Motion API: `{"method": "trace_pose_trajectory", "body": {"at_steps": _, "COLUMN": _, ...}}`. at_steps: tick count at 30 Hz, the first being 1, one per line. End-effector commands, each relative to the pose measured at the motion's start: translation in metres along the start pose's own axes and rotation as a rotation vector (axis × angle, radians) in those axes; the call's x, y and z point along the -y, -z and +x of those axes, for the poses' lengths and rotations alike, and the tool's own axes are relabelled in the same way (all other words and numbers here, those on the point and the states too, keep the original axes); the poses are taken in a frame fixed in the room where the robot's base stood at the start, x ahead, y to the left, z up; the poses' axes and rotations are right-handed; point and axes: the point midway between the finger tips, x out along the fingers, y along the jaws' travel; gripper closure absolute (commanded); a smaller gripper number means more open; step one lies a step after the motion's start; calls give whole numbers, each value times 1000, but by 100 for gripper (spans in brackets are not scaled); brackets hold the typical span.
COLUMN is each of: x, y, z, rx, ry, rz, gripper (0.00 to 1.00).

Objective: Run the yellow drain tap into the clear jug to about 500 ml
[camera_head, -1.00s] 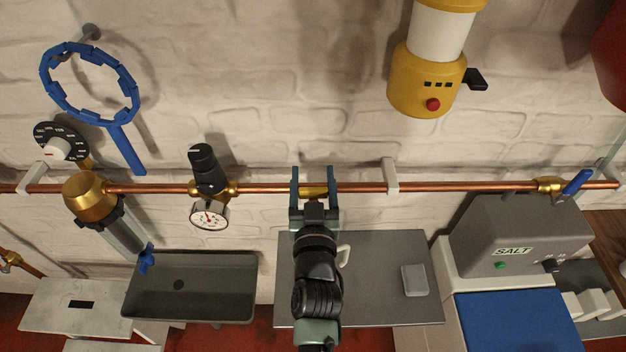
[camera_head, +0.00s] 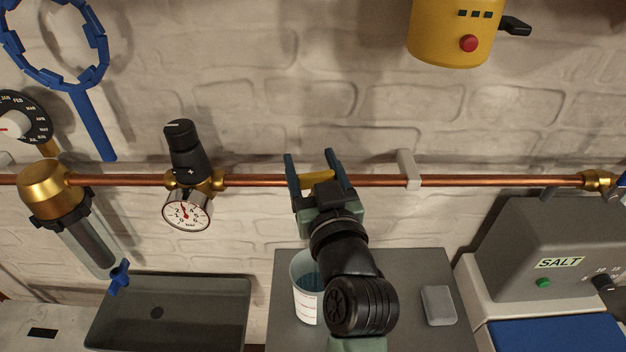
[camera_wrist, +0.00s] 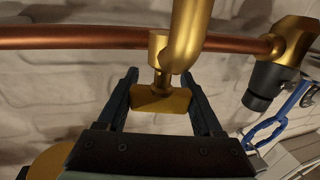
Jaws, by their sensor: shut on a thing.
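The yellow drain tap handle (camera_head: 318,180) sits at the copper pipe in the middle of the head view. My gripper (camera_head: 312,170) is shut on it, one finger on each side. In the wrist view the flat yellow handle (camera_wrist: 160,101) lies between my fingers (camera_wrist: 162,95), under a brass tap body (camera_wrist: 187,45). The clear jug (camera_head: 305,298) stands upright on the grey bench below, partly hidden by my arm. It has a white label with small red marks. A bluish tint shows inside it, but I cannot read a level. No stream is visible.
The copper pipe (camera_head: 250,181) runs along the brick wall, with a pressure gauge (camera_head: 187,210) and a brass filter (camera_head: 48,190) to the left. A grey sink (camera_head: 170,318), a grey block (camera_head: 438,305) and the salt unit (camera_head: 550,245) stand lower down.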

Motion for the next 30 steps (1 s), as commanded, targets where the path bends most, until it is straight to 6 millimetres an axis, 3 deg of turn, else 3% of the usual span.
{"method": "trace_pose_trajectory", "body": {"at_steps": 30, "x": 10, "y": -1, "z": -2, "rx": 0, "ry": 354, "rz": 0, "gripper": 88}}
